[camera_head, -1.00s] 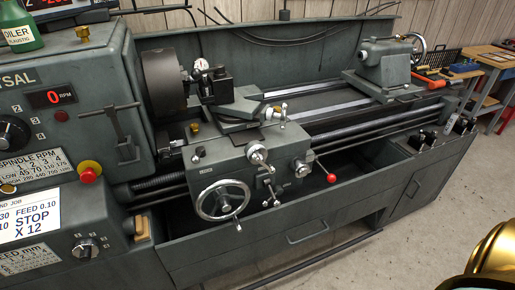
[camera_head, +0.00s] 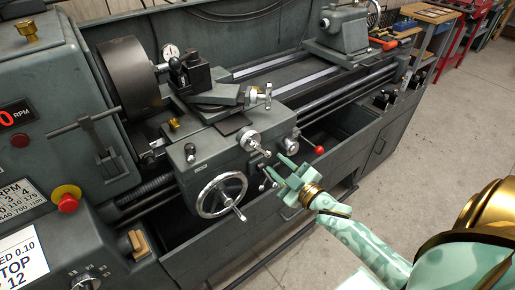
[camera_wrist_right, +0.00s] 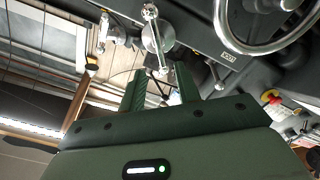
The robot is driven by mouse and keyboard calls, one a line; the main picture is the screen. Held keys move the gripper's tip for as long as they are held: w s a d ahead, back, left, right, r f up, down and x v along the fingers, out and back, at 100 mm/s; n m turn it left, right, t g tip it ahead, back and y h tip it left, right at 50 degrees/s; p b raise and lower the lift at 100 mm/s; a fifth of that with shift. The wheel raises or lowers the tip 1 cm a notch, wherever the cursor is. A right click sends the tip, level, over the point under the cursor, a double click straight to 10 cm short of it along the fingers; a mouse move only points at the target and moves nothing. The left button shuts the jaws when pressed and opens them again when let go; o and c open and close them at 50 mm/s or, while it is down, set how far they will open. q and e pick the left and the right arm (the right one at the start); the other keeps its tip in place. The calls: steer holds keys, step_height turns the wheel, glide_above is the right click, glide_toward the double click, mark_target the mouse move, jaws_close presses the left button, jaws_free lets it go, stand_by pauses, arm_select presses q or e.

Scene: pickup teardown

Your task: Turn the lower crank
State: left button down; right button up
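The lathe carriage (camera_head: 190,160) has a small ball-handled crank (camera_head: 249,140) on its front, below another small crank (camera_head: 261,95). A large spoked handwheel (camera_head: 222,194) sits lower left. I cannot tell for certain which is the lower crank. My right gripper (camera_head: 274,168) is open and empty, just in front of the apron, below and right of the front crank and right of the handwheel. In the right wrist view, its two fingers (camera_wrist_right: 160,78) stand apart, with a crank (camera_wrist_right: 157,36) beyond them and the handwheel rim (camera_wrist_right: 222,22) to the right. My left gripper is out of view.
A red-knobbed lever (camera_head: 319,150) is close to the right of my gripper. A red stop button (camera_head: 67,199) and the headstock lever (camera_head: 85,122) are at left. The floor (camera_head: 410,140) at right is clear.

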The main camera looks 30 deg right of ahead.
mark_target(260, 150)
steer(key=w, duration=0.3)
steer(key=w+b, duration=0.1)
steer(key=w, duration=0.5)
steer(key=shift+w+a, duration=0.35)
steer(key=shift+a, duration=0.05)
steer(key=shift+c, duration=0.3)
jaws_close()
